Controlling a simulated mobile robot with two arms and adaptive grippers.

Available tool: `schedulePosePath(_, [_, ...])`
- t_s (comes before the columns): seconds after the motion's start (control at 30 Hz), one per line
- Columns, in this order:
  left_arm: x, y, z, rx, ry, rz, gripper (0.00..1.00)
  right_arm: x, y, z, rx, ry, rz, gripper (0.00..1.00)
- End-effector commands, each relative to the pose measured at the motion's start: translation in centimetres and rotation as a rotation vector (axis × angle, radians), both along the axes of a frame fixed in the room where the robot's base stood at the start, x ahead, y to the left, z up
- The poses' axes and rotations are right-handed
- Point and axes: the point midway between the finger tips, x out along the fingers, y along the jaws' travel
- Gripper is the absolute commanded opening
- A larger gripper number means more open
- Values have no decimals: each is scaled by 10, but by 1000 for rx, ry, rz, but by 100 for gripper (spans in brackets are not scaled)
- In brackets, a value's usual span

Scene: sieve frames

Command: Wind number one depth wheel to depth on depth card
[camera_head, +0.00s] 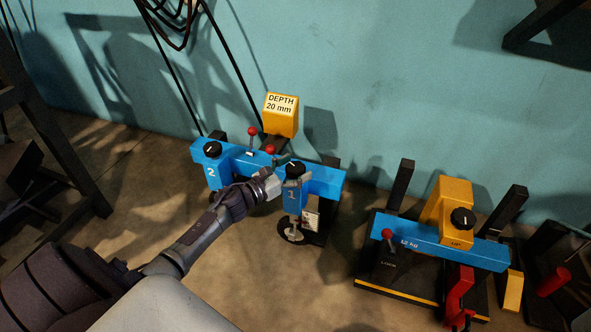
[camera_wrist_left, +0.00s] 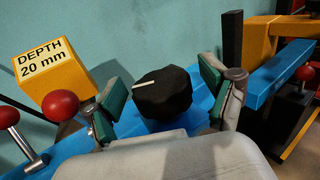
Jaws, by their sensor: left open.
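The number one depth wheel (camera_head: 294,168) is a black knob on top of the blue block marked 1 (camera_head: 292,195). It fills the middle of the left wrist view (camera_wrist_left: 163,93), where its white pointer line lies toward the left. The depth card (camera_head: 281,103) reads "DEPTH 20 mm" on a yellow block; it also shows in the left wrist view (camera_wrist_left: 52,70). My left gripper (camera_wrist_left: 163,88) is open, one green-padded finger on each side of the wheel. I cannot tell whether the pads touch it. My right gripper is not in view.
A second black wheel (camera_head: 212,149) sits on the block marked 2. Red-balled levers (camera_head: 252,131) stand near the card. A blue and yellow stand (camera_head: 440,243) marked 12 kg is at the right. Cables (camera_head: 178,20) hang by the teal wall. Floor is open in front.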

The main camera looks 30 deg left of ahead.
Motion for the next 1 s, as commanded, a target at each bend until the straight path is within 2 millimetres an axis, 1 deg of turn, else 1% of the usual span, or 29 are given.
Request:
schedulePosePath(0.23, [1, 0, 0, 0, 1, 1, 84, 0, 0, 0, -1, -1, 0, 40])
schedulePosePath(0.27, [1, 0, 0, 0, 1, 1, 82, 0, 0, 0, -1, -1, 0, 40])
schedulePosePath(0.3, [1, 0, 0, 0, 1, 1, 76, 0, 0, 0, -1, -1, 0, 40])
schedulePosePath(0.57, [1, 0, 0, 0, 1, 1, 32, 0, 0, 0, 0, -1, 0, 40])
schedulePosePath(0.6, [1, 0, 0, -1, 1, 1, 26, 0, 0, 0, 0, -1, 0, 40])
schedulePosePath(0.63, [1, 0, 0, -1, 1, 1, 23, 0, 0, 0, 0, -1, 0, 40])
schedulePosePath(0.87, [1, -1, 0, -2, 1, 22, 23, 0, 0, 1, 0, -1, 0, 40])
schedulePosePath(1.0, [0, -1, 0, -3, 1, 74, 23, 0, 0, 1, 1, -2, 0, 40])
